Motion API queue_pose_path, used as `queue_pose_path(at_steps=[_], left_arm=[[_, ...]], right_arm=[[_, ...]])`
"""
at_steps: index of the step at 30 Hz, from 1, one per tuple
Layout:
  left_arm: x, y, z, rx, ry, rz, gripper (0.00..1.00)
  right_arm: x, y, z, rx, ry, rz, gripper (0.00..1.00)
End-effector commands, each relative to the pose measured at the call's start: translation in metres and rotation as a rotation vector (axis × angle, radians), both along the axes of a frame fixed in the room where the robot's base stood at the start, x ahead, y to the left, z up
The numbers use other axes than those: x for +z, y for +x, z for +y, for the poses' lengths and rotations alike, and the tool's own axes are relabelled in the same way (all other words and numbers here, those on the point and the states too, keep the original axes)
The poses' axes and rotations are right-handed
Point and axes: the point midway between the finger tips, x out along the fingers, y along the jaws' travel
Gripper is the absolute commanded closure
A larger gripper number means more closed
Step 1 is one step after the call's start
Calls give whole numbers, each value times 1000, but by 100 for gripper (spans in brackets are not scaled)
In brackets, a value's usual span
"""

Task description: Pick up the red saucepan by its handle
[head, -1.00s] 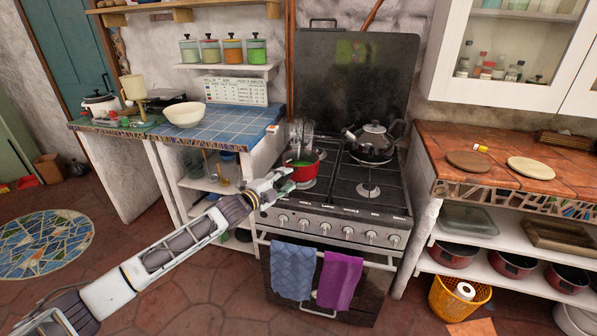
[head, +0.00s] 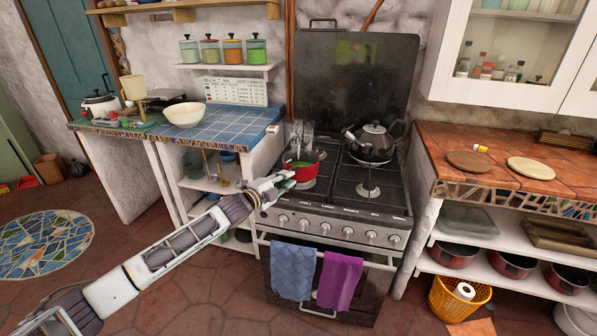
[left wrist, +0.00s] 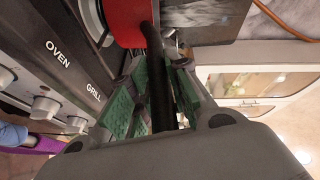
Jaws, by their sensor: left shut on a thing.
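The red saucepan (head: 306,172) is at the front left burner of the stove, upright, with something green inside. I cannot tell whether its base touches the burner. Its red side also shows at the top of the left wrist view (left wrist: 122,22). Its black handle (left wrist: 158,60) runs toward me between the green finger pads. My left gripper (head: 284,183) reaches in from the left over the stove's front edge and is shut on the handle. The handle is mostly hidden by the gripper in the head view. My right gripper is not in view.
A kettle (head: 374,140) stands on the back right of the stove (head: 350,200). Clear glassware (head: 302,135) stands behind the saucepan. Blue (head: 291,270) and purple (head: 339,282) towels hang on the oven rail. The front right burner is bare.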

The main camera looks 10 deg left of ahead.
Motion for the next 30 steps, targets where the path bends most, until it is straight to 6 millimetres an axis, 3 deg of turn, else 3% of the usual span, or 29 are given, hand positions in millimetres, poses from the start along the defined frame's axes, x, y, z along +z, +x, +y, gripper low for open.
queue_pose_path(at_steps=[22,30], left_arm=[[6,0,0,-2,0,-7,100],[27,0,0,-2,0,-10,100]], right_arm=[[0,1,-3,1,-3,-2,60],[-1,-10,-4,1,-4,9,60]])
